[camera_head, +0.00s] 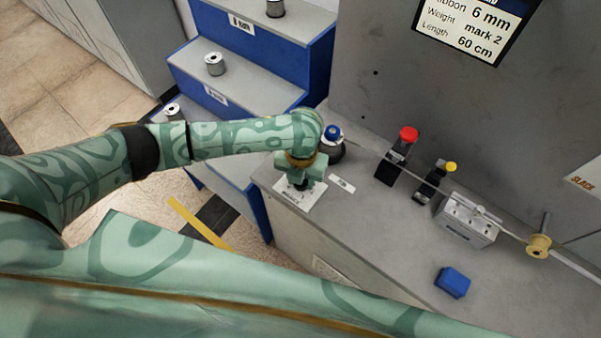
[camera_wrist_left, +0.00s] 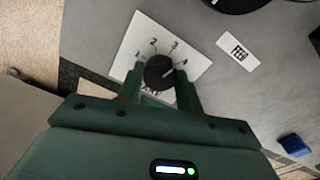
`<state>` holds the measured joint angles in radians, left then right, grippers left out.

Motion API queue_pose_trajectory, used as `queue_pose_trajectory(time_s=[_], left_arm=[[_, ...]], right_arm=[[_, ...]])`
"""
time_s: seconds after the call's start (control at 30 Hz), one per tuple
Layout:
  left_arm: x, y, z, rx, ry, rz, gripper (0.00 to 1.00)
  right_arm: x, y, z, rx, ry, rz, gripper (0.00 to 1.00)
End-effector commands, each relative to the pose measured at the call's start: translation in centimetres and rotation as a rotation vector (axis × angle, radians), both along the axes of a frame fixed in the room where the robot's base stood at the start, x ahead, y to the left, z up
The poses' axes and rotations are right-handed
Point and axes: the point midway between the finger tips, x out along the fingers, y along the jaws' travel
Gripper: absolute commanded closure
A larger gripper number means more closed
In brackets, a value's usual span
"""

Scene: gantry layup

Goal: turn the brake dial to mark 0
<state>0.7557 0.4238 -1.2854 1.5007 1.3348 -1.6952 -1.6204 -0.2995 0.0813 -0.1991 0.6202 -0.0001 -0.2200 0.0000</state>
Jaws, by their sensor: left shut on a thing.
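The brake dial (camera_wrist_left: 159,72) is a round black knob on a white plate (camera_wrist_left: 139,35) with marks 1, 2, 3 and 4 showing around it. The rest of the scale, including any 0 mark, is hidden by my gripper. A pale pointer line on the knob seems to point to the right, towards mark 4. My left gripper (camera_head: 299,180) points down over the plate (camera_head: 301,207) on the bench, its two fingers shut on the dial's sides. My right gripper is in neither view.
Close by stand a dark spool with a blue cap (camera_head: 333,132), a red-topped post (camera_head: 407,134) and a yellow-topped post (camera_head: 449,167). A metal block (camera_head: 465,220) and a blue block (camera_head: 453,281) are further right. Blue steps (camera_head: 205,62) stand behind.

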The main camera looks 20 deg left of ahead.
Motion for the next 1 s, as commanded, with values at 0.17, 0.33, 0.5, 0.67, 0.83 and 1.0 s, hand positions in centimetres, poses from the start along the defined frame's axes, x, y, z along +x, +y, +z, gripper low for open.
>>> queue_pose_trajectory(time_s=[0.17,0.33,0.5,0.67,0.83,1.0], left_arm=[[-0.1,0.0,0.7,0.001,0.002,0.162,0.87],[-0.1,0.0,0.6,0.002,0.002,0.324,0.87],[-0.1,-0.1,0.5,0.001,0.003,0.487,0.87],[-0.1,-0.1,0.4,0.002,0.003,0.638,0.87],[-0.1,-0.2,0.4,0.0,0.003,0.8,0.87],[-0.1,-0.1,0.3,0.0,0.004,0.962,0.87]], right_arm=[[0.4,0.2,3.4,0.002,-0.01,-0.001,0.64],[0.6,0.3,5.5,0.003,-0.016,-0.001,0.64],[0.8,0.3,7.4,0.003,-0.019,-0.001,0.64],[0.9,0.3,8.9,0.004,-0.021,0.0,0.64],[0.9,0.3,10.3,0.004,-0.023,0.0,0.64],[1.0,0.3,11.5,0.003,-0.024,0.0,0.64]])
